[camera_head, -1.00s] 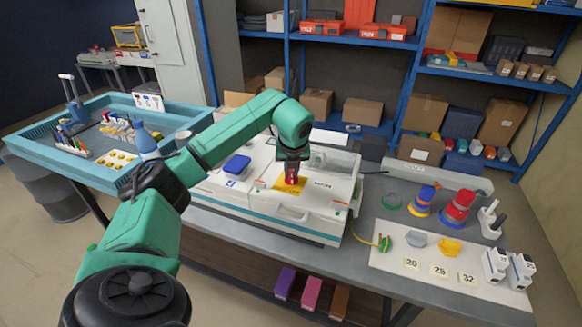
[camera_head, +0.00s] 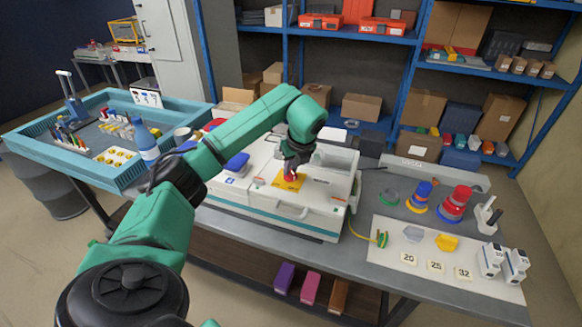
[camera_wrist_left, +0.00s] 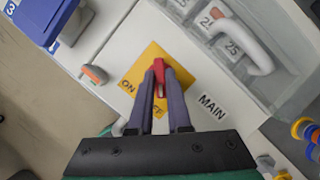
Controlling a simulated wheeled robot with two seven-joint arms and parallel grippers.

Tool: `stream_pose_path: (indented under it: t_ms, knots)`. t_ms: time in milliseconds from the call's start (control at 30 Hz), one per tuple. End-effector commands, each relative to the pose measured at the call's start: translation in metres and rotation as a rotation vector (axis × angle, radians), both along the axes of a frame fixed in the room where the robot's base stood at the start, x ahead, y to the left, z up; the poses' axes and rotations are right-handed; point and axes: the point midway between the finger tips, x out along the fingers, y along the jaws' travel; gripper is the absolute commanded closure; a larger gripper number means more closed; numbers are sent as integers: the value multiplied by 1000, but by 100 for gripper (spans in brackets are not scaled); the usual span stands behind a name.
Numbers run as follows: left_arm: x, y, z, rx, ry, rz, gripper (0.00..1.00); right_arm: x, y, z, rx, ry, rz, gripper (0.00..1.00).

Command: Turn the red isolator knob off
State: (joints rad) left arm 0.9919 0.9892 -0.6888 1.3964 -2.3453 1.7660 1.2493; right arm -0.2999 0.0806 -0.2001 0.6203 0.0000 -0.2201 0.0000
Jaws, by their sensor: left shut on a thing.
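The red isolator knob (camera_wrist_left: 160,74) sits on a yellow plate (camera_wrist_left: 146,62) on the white box's top. "ON" shows on the plate's left part; other lettering is partly covered by my fingers. A "MAIN" label (camera_wrist_left: 212,106) is beside the plate. My left gripper (camera_wrist_left: 160,80) is shut on the knob, one finger on each side. In the head view my left gripper (camera_head: 291,170) points down at the knob, and only a little red shows between the fingers. The white box (camera_head: 290,206) stands on the bench. My right gripper is not in view.
A clear-lidded compartment (camera_wrist_left: 262,25) with a grey handle is close beside the knob. A blue block (camera_head: 237,162) is on the box's left part. Coloured reels (camera_head: 455,203) and a white mat (camera_head: 400,268) lie to the right. A blue tray (camera_head: 120,180) is at left.

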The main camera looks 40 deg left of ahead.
Motion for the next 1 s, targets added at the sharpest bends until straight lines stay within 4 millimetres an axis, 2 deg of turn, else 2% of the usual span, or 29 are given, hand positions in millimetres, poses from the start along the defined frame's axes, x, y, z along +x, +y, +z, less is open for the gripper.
stream_pose_path:
  t_ms: [100, 133, 200, 533, 667, 767, 867, 933, 1000]
  knots:
    - [0, 0, 1, -1, -2, 1, 100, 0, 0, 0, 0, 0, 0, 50]
    - [0, 0, 1, -1, -2, 1, 80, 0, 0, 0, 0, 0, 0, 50]
    - [0, 0, 0, -1, -1, 1, 54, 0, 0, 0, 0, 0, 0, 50]
    - [0, 0, 1, 0, -1, 0, 54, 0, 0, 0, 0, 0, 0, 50]
    - [-1, -5, 12, -1, -4, -2, 54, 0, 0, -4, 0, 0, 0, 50]
    - [-5, -13, 31, -1, -7, -3, 54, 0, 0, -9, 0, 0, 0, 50]
    - [-9, -23, 60, 0, -9, -2, 54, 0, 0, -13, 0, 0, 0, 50]
    - [-13, -30, 83, 0, -7, -3, 54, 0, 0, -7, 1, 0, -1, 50]
    - [-16, -36, 110, 3, -7, -1, 54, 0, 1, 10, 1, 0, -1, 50]
